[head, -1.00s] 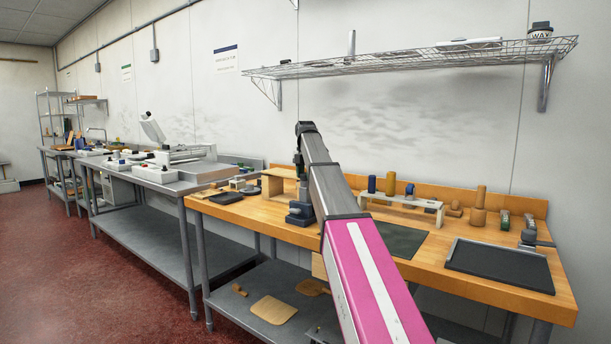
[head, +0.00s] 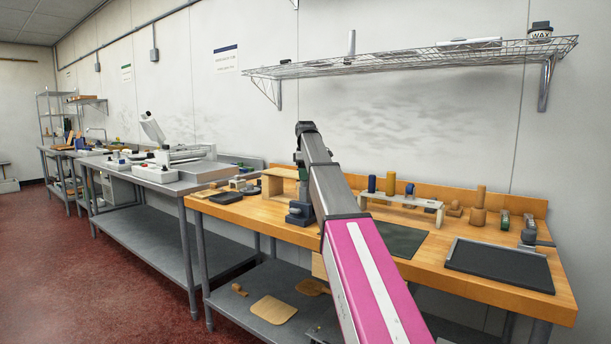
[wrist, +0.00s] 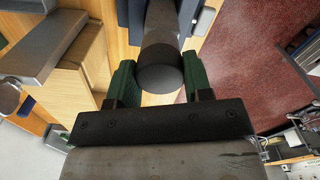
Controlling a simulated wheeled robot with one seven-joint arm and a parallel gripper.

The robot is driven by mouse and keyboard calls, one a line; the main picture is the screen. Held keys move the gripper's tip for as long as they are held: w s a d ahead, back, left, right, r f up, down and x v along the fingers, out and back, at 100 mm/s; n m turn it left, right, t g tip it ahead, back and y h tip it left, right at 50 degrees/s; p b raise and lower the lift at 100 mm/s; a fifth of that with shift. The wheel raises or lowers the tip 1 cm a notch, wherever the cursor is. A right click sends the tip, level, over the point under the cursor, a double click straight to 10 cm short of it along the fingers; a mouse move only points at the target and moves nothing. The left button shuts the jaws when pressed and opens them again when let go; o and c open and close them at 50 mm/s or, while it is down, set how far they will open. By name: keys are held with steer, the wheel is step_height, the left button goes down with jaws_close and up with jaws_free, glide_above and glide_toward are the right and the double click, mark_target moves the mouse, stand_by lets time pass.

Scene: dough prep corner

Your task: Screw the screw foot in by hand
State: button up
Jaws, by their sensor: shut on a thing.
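My gripper (wrist: 159,66) shows in the wrist view with green fingers on both sides of a dark round-ended piece, which I take to be the screw foot (wrist: 159,76). The fingers are shut on it. A thick grey cylindrical part (wrist: 160,22) continues from the dark end towards the top of the picture; where it ends is out of view. In the head view my gripper is small at the far end of my arm, above a dark blue-grey device (head: 300,212) on the wooden bench (head: 262,222). The screw foot cannot be made out there.
A small wooden stand (head: 278,180) is close beside my gripper. A white rack with rollers (head: 402,202) and a black tray (head: 500,266) stand to the right on the bench. A wire shelf (head: 420,60) hangs above. A steel table (head: 160,176) is at the left.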

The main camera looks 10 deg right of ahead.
steer(key=shift+m, duration=1)
steer(key=o, duration=1.6)
steer(key=shift+o, duration=0.2)
steer(key=shift+r, duration=0.15)
steer(key=shift+r, duration=4.4)
